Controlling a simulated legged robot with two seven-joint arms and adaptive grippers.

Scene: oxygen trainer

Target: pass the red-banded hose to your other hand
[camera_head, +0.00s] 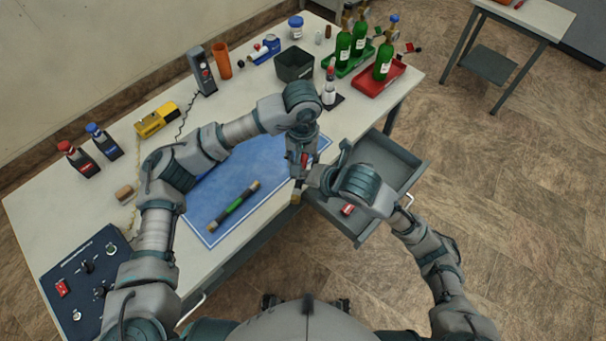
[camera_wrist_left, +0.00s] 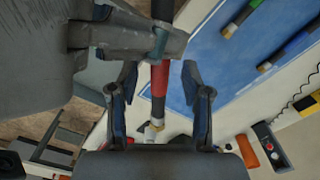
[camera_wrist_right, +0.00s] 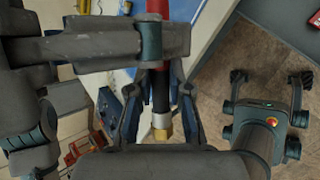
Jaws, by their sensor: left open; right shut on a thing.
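The red-banded hose (camera_head: 305,158) is held up at the front right edge of the blue mat (camera_head: 285,178). My right gripper (camera_head: 311,178) is shut on it. In the right wrist view the hose's dark part and brass end (camera_wrist_right: 161,124) lie between my right fingers (camera_wrist_right: 158,95). My left gripper (camera_head: 302,152) is open. In the left wrist view the hose's red band (camera_wrist_left: 159,78) passes between my spread left fingers (camera_wrist_left: 160,80), with a gap on both sides. The right gripper crosses close beyond them and hides part of the hose.
A green-banded hose (camera_head: 234,207) lies on the mat. Another hose lies near it, mostly behind my left arm. An open drawer (camera_head: 415,168) juts out below my right arm, with a small red item (camera_head: 347,209) in it. Bottles, a bin (camera_head: 294,66) and trays stand at the back.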

